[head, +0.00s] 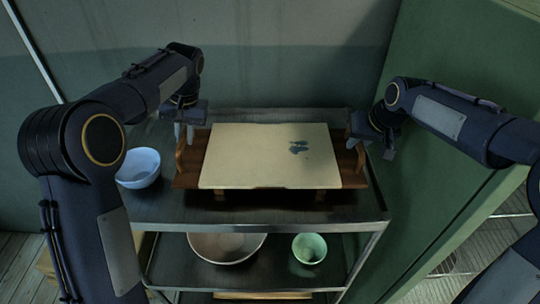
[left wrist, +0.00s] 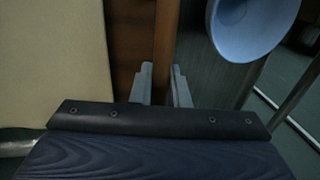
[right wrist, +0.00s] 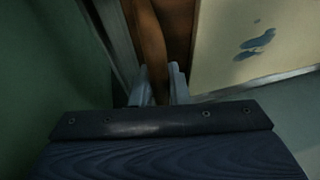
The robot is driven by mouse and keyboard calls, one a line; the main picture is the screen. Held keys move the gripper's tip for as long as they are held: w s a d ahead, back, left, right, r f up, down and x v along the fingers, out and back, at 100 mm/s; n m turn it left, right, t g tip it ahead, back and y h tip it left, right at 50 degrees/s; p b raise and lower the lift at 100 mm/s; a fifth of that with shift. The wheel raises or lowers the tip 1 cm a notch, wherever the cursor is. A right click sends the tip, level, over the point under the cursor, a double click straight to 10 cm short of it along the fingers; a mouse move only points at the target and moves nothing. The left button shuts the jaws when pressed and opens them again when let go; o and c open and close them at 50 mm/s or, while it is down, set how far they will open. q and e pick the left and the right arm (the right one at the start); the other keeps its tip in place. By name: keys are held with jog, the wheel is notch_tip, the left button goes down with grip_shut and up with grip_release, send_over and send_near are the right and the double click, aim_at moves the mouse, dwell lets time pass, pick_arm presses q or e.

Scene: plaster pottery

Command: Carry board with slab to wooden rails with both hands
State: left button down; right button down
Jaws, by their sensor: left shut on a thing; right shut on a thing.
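A brown wooden board (head: 186,181) with raised end handles carries a flat cream slab (head: 255,160) with dark blue-grey stains at its right. The board is over the top shelf of a metal cart, roughly level. Short wooden pieces (head: 320,195), perhaps the rails, show under its front edge; I cannot tell whether the board touches them. My left gripper (head: 184,134) is shut on the board's left handle, seen between the fingers in the left wrist view (left wrist: 162,85). My right gripper (head: 371,146) is shut on the right handle, also in the right wrist view (right wrist: 158,85).
A pale blue bowl (head: 139,167) stands on the top shelf (head: 260,212), close left of the board. The lower shelf holds a wide beige bowl (head: 226,247) and a green bowl (head: 309,248). A green cabinet (head: 440,165) stands close on the right; a wall is behind.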

dwell(0.3)
pick_arm(q)
jog(key=shift+w+r, duration=0.2)
jog(key=shift+r, duration=0.1)
pick_arm(e)
jog(key=shift+w+r, duration=0.2)
jog(key=shift+r, duration=0.15)
